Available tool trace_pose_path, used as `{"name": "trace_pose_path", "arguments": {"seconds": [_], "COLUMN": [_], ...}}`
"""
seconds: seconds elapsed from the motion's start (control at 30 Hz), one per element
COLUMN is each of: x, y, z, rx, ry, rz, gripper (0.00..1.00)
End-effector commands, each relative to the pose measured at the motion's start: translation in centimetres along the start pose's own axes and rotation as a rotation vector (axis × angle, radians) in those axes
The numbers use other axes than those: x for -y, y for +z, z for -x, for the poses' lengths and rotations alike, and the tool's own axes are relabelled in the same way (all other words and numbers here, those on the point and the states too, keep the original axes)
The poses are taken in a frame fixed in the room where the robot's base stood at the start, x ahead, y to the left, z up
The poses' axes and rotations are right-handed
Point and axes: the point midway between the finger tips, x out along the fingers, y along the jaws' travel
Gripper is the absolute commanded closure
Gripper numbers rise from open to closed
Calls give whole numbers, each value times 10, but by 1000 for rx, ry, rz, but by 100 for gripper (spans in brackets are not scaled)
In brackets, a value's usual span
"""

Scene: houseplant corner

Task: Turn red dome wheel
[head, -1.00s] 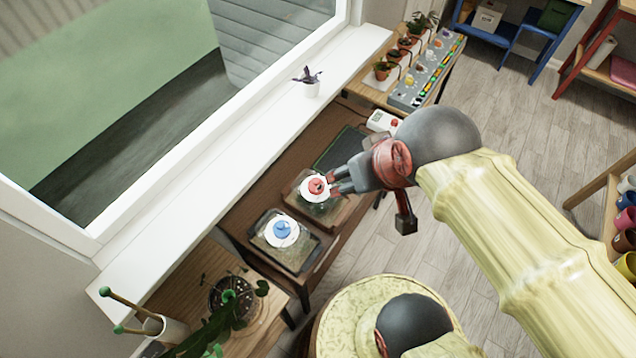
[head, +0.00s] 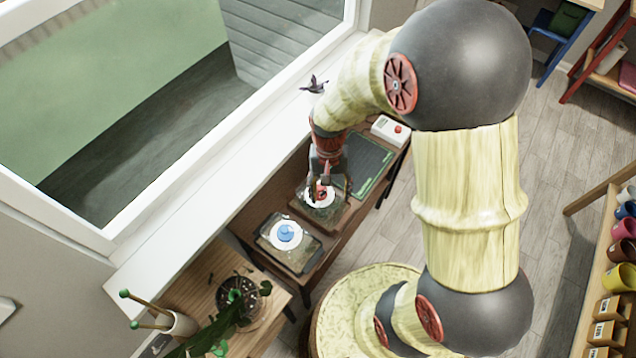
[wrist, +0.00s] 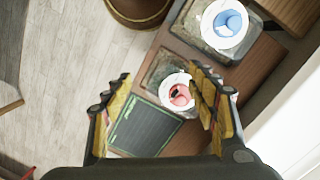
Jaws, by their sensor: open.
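The red dome wheel (head: 320,193) sits on a white disc on top of a clear, box-like dome (head: 326,212) on the wooden bench. In the wrist view the red wheel (wrist: 181,95) lies between the fingers, closer to the right-hand one, and that finger covers part of its white disc. My gripper (head: 322,186) points down from above at the red wheel in the head view, hiding part of it. In the wrist view my gripper (wrist: 165,92) is open with its fingers wide apart. I cannot tell whether a finger touches the wheel.
A second dome with a blue wheel (head: 285,233) stands beside it, nearer the leafy plant (head: 238,300). A dark green-edged mat (head: 368,160) and a white box with a red button (head: 391,130) lie on the other side. The white window sill (head: 215,200) runs along the bench.

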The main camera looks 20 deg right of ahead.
Motion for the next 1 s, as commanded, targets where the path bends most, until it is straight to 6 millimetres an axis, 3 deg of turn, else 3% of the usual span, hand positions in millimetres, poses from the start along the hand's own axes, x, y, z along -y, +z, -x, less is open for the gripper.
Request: {"name": "trace_pose_path", "arguments": {"seconds": [0.1,0.17,0.33,0.63,1.0], "x": [9,15,31,34,37], "y": [-20,-32,-68,-75,-81], "z": [-34,-45,-39,-45,-98], "rx": [7,-9,-84,-101,-100], "ry": [4,-5,-62,-85,-84], "rz": [-147,-226,-415,-556,-553], "gripper": [42,42,42,42,42]}}
